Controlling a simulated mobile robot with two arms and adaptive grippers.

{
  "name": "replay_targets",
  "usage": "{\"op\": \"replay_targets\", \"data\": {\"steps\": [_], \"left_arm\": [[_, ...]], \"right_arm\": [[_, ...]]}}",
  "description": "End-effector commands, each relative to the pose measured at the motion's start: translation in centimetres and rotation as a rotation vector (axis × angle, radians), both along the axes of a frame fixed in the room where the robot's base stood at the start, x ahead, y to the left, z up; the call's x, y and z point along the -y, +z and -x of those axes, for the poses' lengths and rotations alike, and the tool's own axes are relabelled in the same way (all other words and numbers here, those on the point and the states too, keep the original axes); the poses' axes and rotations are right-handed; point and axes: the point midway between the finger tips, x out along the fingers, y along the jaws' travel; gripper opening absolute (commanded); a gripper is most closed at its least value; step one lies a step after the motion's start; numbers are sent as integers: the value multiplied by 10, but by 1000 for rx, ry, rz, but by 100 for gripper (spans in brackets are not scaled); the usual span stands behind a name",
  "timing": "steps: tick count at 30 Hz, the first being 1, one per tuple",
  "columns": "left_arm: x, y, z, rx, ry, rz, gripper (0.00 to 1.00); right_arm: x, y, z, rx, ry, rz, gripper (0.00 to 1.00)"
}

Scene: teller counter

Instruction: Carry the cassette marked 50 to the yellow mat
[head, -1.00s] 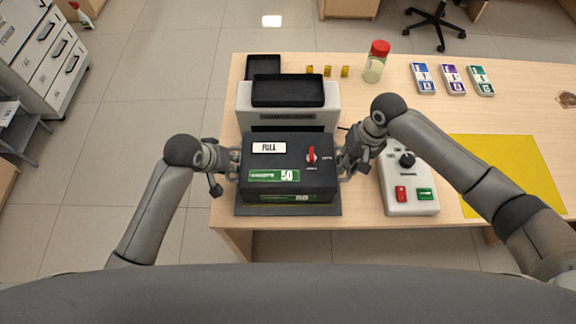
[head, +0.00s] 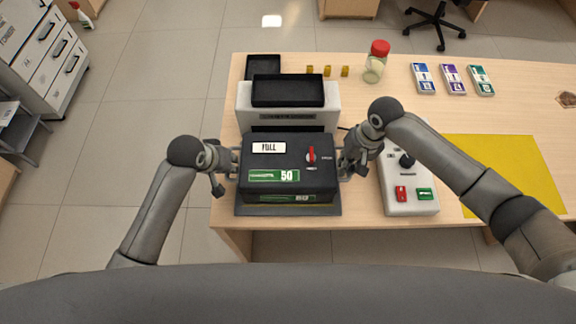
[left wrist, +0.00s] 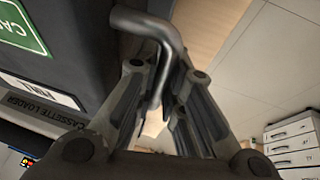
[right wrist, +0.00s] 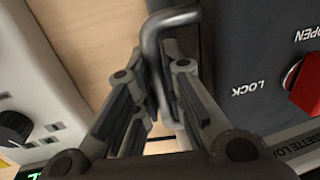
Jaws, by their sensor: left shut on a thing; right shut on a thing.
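The black cassette marked 50 (head: 312,180) has a green label, a "FULL" tag and a red knob on top. It is at the front of the white cassette loader (head: 242,98), over a dark base plate (head: 245,211). I cannot tell whether it touches the plate. My left gripper (head: 231,163) is shut on the cassette's left metal handle (left wrist: 150,24). My right gripper (head: 348,166) is shut on its right metal handle (right wrist: 166,22). The yellow mat (head: 515,165) lies on the right of the counter, partly hidden by my right arm.
A grey control box (head: 410,206) with red and green buttons stands between the cassette and the mat. A red-lidded jar (head: 375,68) and several banknote bundles (head: 453,80) are at the back. The mat's visible surface is clear.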

Motion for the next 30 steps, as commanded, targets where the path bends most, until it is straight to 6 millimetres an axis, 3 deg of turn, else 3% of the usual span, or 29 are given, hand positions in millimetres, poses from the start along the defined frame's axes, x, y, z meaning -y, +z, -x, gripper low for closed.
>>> {"op": "replay_targets", "data": {"steps": [17, 30], "left_arm": [[0, 7, -1, 3, 1, 0, 0], [0, 37, -1, 3, 1, 0, 0]], "right_arm": [[0, 7, -2, 4, -1, -1, 0], [0, 38, -2, 4, -2, -1, 0]]}}
